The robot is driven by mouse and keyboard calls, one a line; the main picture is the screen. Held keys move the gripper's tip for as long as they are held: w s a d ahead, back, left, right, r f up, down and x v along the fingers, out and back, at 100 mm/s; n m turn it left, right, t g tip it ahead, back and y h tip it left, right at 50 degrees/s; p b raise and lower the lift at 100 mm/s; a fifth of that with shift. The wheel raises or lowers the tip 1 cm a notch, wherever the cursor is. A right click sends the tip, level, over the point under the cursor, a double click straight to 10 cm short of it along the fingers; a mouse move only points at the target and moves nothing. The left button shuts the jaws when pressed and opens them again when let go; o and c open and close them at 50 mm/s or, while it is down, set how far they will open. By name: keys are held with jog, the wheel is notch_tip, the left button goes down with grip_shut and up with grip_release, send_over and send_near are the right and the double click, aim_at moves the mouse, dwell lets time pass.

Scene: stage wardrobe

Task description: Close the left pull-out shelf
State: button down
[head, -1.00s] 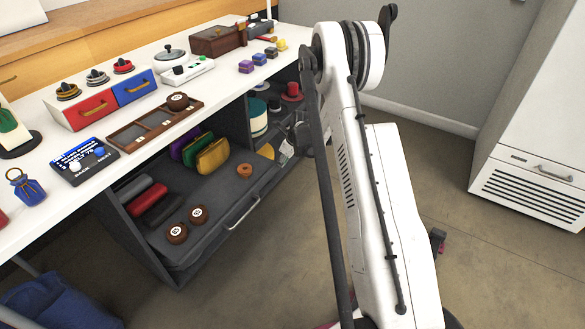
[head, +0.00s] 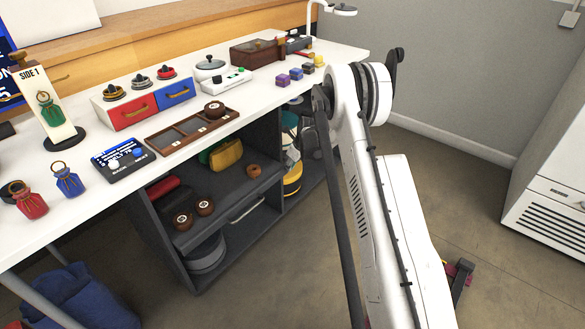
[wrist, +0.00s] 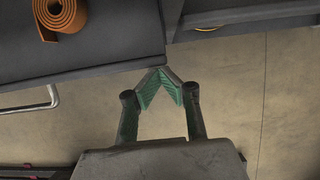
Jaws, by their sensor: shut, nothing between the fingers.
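The left pull-out shelf (head: 225,190) is a dark grey board with a metal bar handle (head: 247,208). It sits low in the grey cabinet under the white counter, its front close to the cabinet's front. Brown rolls, a red roll and a yellow pouch lie on it. In the wrist view the shelf (wrist: 100,50) fills the upper left, with a brown roll (wrist: 62,18) and the handle (wrist: 45,100). My gripper (wrist: 160,74) is shut and empty, its green-padded tips at the shelf's front edge near the right corner; contact is unclear. The head view does not show the fingers clearly.
A grey round container (head: 206,254) stands below the shelf. The neighbouring bay on the right holds a yellow-banded round item (head: 293,180). The counter (head: 170,178) above carries trays, drawers and a sign. The floor (head: 265,290) before the cabinet is clear.

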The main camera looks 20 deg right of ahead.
dwell(0.3)
jog(key=s+d+r+p, duration=0.3)
jog(key=s+r+p, duration=0.1)
jog(key=s+r, duration=0.4)
jog(key=s+a+r+p, duration=0.1)
jog(key=s+a, duration=0.2)
jog(key=a, duration=0.6)
jog(key=b, duration=0.5)
send_over(271, 186)
jog(key=s, duration=0.2)
jog(key=shift+d+f, duration=0.15)
jog(key=shift+f, duration=1.35)
jog(key=shift+d+f, duration=0.15)
jog(key=shift+f, duration=1.3)
jog(key=shift+d+f, duration=0.15)
jog(key=shift+f, duration=1.35)
jog(key=shift+w, duration=0.1)
